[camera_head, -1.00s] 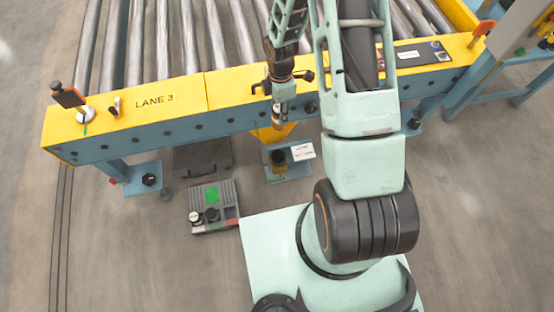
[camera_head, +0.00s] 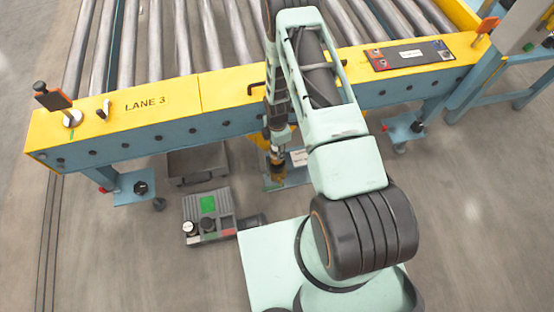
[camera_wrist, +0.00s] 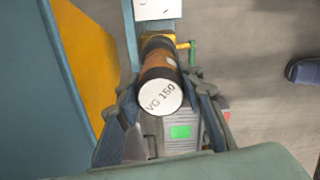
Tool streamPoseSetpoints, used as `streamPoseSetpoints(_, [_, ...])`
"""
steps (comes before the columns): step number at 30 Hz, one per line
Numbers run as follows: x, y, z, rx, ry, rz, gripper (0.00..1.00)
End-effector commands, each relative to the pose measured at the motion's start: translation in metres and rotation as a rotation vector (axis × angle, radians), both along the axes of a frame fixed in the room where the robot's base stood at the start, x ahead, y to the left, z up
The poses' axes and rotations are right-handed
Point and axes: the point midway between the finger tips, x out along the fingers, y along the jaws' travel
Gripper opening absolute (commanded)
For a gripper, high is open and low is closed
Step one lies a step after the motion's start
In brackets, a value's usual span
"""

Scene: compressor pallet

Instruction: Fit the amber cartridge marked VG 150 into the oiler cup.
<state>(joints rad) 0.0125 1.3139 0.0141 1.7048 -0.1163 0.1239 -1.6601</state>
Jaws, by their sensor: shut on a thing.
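The amber cartridge (camera_wrist: 159,66) shows in the wrist view with its white end, marked VG 150, toward the camera. My gripper (camera_wrist: 163,95) is shut on it, one finger on each side. In the head view the cartridge (camera_head: 278,156) hangs below my gripper (camera_head: 278,146), roughly upright, above the blue foot plate. The dark oiler cup (camera_wrist: 158,42) shows in part past the cartridge's far end in the wrist view. The cartridge overlaps it in both views. I cannot tell whether the cartridge's lower end is inside the cup or just above it.
A grey case (camera_head: 208,212) with a green label stands on the floor at left. The conveyor's blue and yellow side rail (camera_head: 160,100), marked LANE 3, runs close behind my gripper. A white card (camera_head: 299,158) lies by the blue foot plate (camera_head: 293,177). Open floor lies at right.

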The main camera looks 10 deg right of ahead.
Motion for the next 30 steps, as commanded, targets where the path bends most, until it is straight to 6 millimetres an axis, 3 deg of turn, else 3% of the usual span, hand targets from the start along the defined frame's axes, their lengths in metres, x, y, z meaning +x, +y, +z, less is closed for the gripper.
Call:
streamPoseSetpoints(1, [0.0,0.0,-0.012,0.0,0.0,0.0,0.01])
streamPoseSetpoints(8, [0.001,0.0,-0.027,0.0,-0.001,0.0,0.01])
streamPoseSetpoints(15, [0.0,0.0,-0.062,0.0,0.001,-0.001,0.01])
streamPoseSetpoints(28, [0.0,0.0,-0.069,0.0,-0.001,0.0,0.01])
streamPoseSetpoints(29, [0.0,0.0,-0.068,0.0,-0.001,0.0,0.37])
streamPoseSetpoints(30, [0.0,0.0,-0.068,0.0,0.0,0.0,0.41])
